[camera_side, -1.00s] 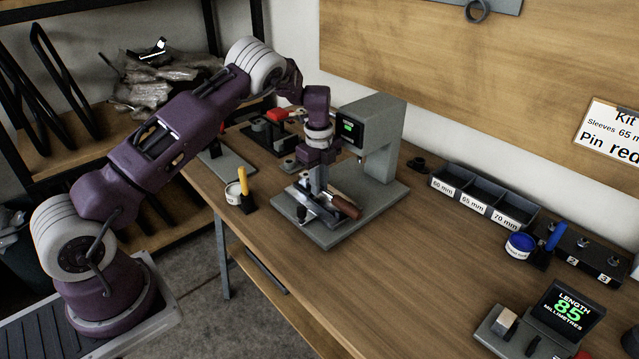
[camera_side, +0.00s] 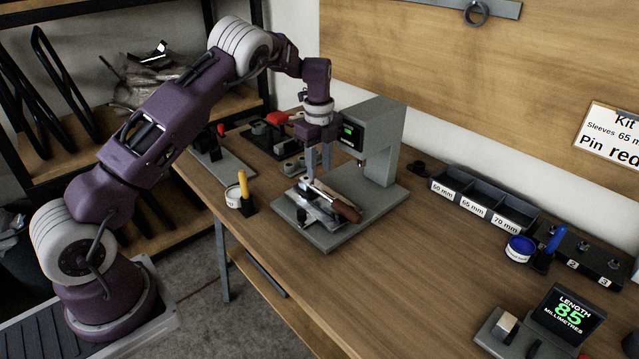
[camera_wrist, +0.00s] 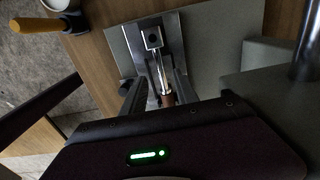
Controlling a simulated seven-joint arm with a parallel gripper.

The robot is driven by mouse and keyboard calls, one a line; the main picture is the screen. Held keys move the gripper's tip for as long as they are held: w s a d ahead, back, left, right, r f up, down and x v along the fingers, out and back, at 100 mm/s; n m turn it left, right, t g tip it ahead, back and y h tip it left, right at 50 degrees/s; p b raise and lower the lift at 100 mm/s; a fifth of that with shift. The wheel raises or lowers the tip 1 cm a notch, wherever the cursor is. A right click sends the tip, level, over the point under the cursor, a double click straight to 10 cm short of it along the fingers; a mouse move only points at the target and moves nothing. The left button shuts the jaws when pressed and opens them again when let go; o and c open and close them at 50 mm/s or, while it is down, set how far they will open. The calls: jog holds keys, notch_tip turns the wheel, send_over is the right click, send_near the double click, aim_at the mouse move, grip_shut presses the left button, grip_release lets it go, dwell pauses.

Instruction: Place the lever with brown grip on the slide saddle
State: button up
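The lever with the brown grip (camera_side: 346,211) lies on the slide saddle (camera_side: 322,214), on the grey base of the press-like machine. Its metal shaft runs back from the grip along the saddle. In the wrist view the shaft (camera_wrist: 160,68) lies over the bright saddle (camera_wrist: 175,42), with a square block at its far end. The brown grip (camera_wrist: 168,98) is mostly hidden by my gripper body. My gripper (camera_side: 319,172) is open, with its fingers apart and above the lever. In the wrist view the fingers (camera_wrist: 156,88) stand on either side of the shaft without visible contact.
The grey machine head (camera_side: 372,125) rises close to the right of my gripper. A white pot (camera_side: 233,196) and a yellow-handled tool (camera_side: 244,185) stand at the left. Labelled bins (camera_side: 480,200) are at the back right.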

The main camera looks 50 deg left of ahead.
jog(key=s+d+r+n+t, duration=0.1)
jog(key=s+d+r+n, duration=0.1)
jog(key=r, duration=0.5)
jog(key=s+d+r+n, duration=0.2)
jog(key=r, duration=0.6)
jog(key=s+d+r+n+t+h, duration=0.1)
jog(key=s+d+r+n+t, duration=0.1)
jog(key=s+d+r+n, duration=0.55)
jog(key=s+d+n+t, duration=0.1)
jog(key=s+d+n, duration=0.1)
jog(key=s, duration=1)
jog(key=s+d+f+n+t+y, duration=0.1)
jog(key=s+n, duration=0.3)
jog(key=s, duration=0.9)
jog(key=shift+d+f+t, duration=0.15)
jog(key=shift+d+t, duration=0.15)
jog(key=shift+d, duration=0.55)
jog(key=shift+w+n, duration=0.1)
jog(key=shift+n, duration=0.15)
jog(key=shift+c, duration=0.3)
